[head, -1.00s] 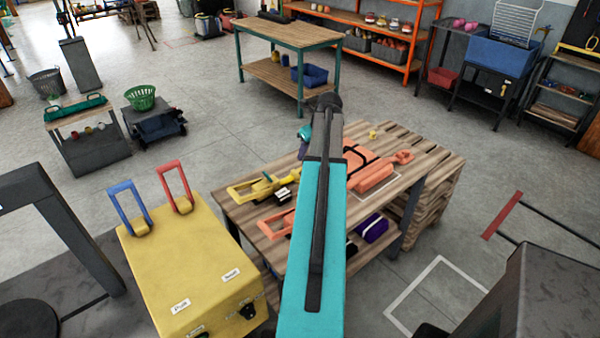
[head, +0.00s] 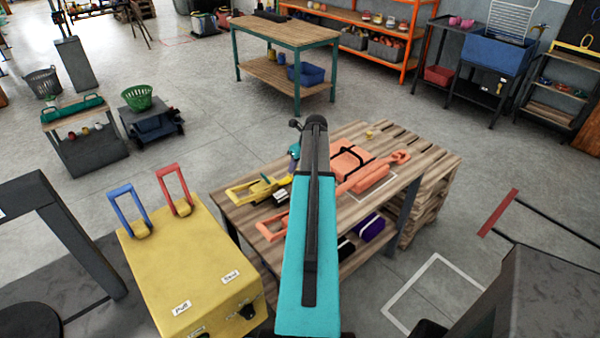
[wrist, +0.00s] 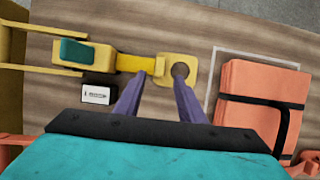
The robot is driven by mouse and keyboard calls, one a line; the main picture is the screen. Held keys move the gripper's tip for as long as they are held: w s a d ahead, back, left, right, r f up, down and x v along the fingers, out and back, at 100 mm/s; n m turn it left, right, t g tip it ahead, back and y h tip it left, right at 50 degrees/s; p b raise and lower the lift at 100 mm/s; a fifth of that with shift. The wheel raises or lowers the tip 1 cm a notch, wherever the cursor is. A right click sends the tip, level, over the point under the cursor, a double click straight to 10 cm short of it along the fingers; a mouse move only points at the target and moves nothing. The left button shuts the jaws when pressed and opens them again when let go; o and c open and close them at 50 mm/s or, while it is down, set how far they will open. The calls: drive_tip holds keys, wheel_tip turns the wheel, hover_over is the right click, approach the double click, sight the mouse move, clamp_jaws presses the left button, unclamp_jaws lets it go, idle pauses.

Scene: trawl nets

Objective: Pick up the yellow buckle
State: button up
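The yellow buckle (wrist: 176,71) is a flat piece with a dark round spot, at the right end of a short yellow strap (wrist: 135,63). In the wrist view it lies on the wooden tabletop, and the strap leads left to a yellow body with a green pad (wrist: 76,52). My gripper (wrist: 160,82) shows two purple fingers spread apart, with nothing between them. Its tips overlap the near side of the buckle in the picture; their height above it is unclear. In the head view the yellow assembly (head: 252,188) lies left of my arm, which hides part of the table.
A folded orange pack with a black strap (wrist: 265,95) lies right of the buckle, inside a white outline. A small black-and-white block (wrist: 97,94) sits below the green pad. A yellow chest (head: 190,265) with red and blue handles stands left of the table (head: 425,150).

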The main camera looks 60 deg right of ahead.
drive_tip(key=shift+f, duration=0.1)
idle(0.3)
drive_tip(key=shift+w+p+x, duration=0.2)
drive_tip(key=shift+p+x, duration=1)
drive_tip(key=shift+x, duration=1.3)
drive_tip(key=shift+s+d, duration=0.1)
clamp_jaws()
